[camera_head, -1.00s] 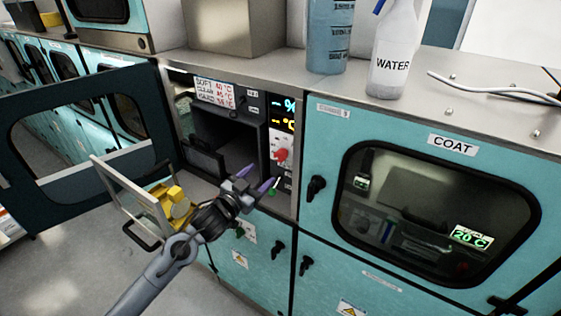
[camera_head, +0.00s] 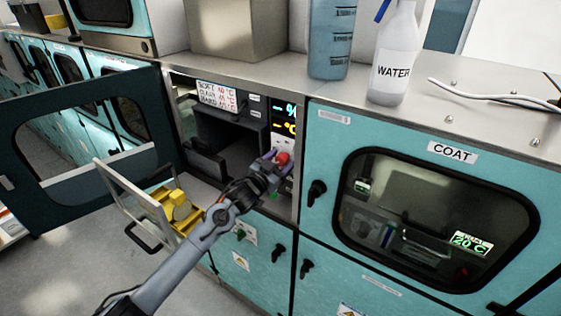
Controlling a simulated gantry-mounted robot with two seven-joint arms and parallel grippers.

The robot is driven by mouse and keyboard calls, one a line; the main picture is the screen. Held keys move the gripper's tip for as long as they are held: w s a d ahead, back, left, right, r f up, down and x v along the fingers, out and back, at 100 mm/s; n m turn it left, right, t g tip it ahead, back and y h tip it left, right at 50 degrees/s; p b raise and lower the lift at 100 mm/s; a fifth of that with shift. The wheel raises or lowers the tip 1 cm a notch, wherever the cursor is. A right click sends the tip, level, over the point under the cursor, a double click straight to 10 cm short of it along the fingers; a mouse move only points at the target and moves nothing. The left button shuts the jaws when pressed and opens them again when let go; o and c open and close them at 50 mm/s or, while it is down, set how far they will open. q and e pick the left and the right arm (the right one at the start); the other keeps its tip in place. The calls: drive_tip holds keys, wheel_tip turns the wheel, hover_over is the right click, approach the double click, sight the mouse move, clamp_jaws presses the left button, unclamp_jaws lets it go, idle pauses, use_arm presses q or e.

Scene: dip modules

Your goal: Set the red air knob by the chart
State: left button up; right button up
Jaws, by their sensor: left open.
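The red air knob (camera_head: 283,158) is on the panel inside the open module, below the lit % and °C readouts (camera_head: 284,117). The chart (camera_head: 216,96), a white card with printed temperature lines, hangs at the module's top left; its text is too small to read surely. My left gripper (camera_head: 277,160) is open, with its purple-tipped fingers right at the red knob. I cannot tell whether they touch it. The gripper hides the lower part of the knob and its surround. My right gripper is not in view.
The module's dark door (camera_head: 85,190) stands open at the left. A pulled-out frame with a yellow part (camera_head: 178,207) is near my left arm. A WATER bottle (camera_head: 394,60) and a blue container (camera_head: 331,40) stand on the counter. The closed COAT module (camera_head: 430,215) is at the right.

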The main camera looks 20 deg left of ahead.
use_arm(q)
drive_tip(key=c, duration=1)
drive_tip(key=shift+c, duration=0.2)
